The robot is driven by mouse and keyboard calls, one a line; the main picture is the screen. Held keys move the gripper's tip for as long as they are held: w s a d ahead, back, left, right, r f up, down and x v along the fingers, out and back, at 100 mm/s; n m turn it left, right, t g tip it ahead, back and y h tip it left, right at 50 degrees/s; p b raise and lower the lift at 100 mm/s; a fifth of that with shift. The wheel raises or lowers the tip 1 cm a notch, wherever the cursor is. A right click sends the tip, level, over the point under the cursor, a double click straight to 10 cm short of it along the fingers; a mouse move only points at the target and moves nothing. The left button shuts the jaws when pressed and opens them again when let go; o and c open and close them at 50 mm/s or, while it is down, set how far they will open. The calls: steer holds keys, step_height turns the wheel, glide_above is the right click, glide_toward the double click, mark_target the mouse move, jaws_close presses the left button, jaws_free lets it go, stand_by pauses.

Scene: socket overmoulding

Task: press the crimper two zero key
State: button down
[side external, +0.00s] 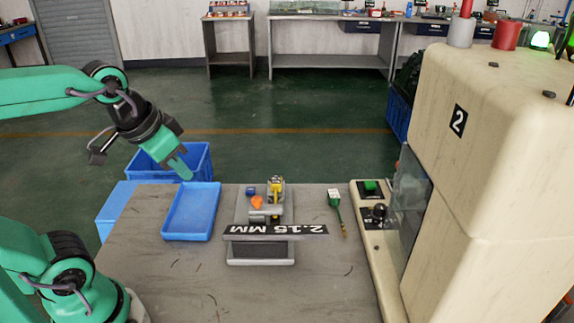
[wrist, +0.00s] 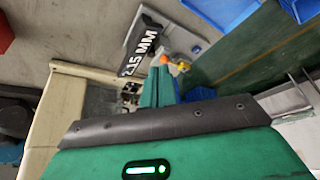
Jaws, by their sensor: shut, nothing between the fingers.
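My gripper (side external: 184,166) is shut and empty, held in the air above the far edge of the blue tray at the left of the table. Its fingers also show together in the wrist view (wrist: 160,85). A cream machine (side external: 480,150) marked "2" stands at the right. Beside it, a narrow panel (side external: 362,222) carries a green key (side external: 370,186) and a black knob (side external: 376,212). A grey bench device (side external: 262,250) with a "2.15 MM" sign (side external: 275,231) stands mid-table, well right of my gripper. I cannot read any "two zero" marking.
A blue tray (side external: 166,222) lies at the table's left, with a blue crate (side external: 196,158) beyond. A green-handled tool (side external: 335,202) lies left of the panel. An orange piece (side external: 257,202) and a yellow part (side external: 276,187) are on the grey device. The front table is clear.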

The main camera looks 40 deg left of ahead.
steer(key=w+a+r+m+g, duration=0.1)
steer(key=w+a+r+g, duration=0.15)
steer(key=w, duration=0.55)
steer(key=m+g+h, duration=0.2)
steer(key=m+g, duration=0.2)
steer(key=g, duration=0.6)
glide_above(252, 188)
step_height(252, 188, down, 14)
steer(key=shift+f, duration=0.25)
steer(key=shift+f, duration=4.25)
